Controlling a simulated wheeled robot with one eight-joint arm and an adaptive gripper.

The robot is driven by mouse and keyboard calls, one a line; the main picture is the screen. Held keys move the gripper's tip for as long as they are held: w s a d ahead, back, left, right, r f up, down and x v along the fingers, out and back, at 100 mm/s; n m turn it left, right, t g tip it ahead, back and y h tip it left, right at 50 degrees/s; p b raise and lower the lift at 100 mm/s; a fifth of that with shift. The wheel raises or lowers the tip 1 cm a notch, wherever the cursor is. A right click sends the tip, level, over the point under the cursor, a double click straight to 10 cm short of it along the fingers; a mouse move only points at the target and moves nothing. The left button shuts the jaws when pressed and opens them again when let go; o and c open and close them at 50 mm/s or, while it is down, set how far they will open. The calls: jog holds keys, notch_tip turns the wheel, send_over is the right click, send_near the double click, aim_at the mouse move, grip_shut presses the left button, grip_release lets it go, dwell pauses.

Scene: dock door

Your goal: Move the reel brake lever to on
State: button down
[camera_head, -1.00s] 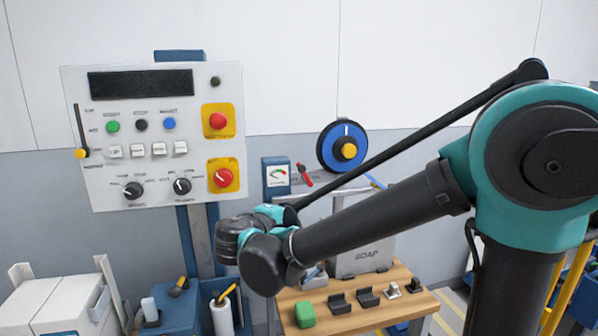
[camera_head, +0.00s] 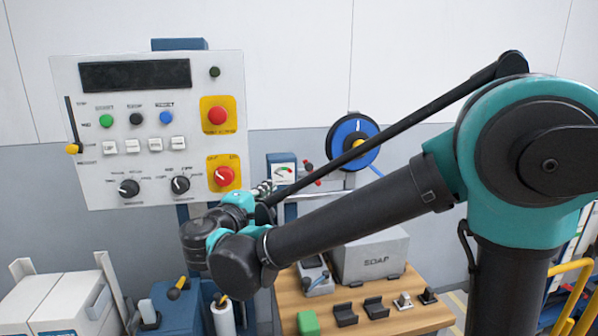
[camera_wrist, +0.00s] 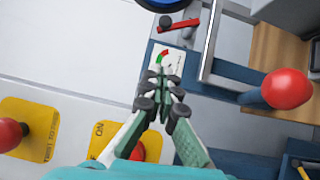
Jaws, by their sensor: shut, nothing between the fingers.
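My gripper (camera_wrist: 163,84) is shut and empty; its fingers point at the gauge box (camera_wrist: 167,62) in the wrist view. In the head view my gripper (camera_head: 265,188) is just left of and below the gauge box (camera_head: 284,169). A red ball knob (camera_wrist: 288,88) on a dark bracket stands right of the fingers in the wrist view, apart from them. A red bar (camera_wrist: 180,24) with a dark end lies above the gauge, beside the blue reel (camera_wrist: 168,4). In the head view red lever parts (camera_head: 314,181) show below left of the reel (camera_head: 354,143). I cannot tell the lever's setting.
The control panel (camera_head: 150,130) with knobs and two red stop buttons is left of my gripper. A grey rail (camera_wrist: 212,45) runs beside the gauge in the wrist view. A wooden table (camera_head: 385,320) with a grey box (camera_head: 372,255) is below right.

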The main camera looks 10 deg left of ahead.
jog(key=w, duration=0.3)
jog(key=w+d, duration=0.1)
jog(key=w, duration=0.6)
jog(key=shift+w+d+r, duration=0.15)
jog(key=shift+w+d, duration=0.05)
jog(key=shift+d, duration=0.2)
jog(key=shift+w+d, duration=0.3)
jog(key=shift+d, duration=0.25)
jog(key=shift+w+d, duration=0.25)
jog(key=shift+d, duration=0.3)
jog(key=shift+w+d+r, duration=0.1)
jog(key=shift+w+d, duration=0.3)
jog(key=shift+d, duration=0.05)
jog(key=shift+d+r, duration=0.1)
jog(key=shift+w+d+r+m+g, duration=0.1)
jog(key=shift+r+m+g, duration=0.05)
jog(key=shift+m+g, duration=0.15)
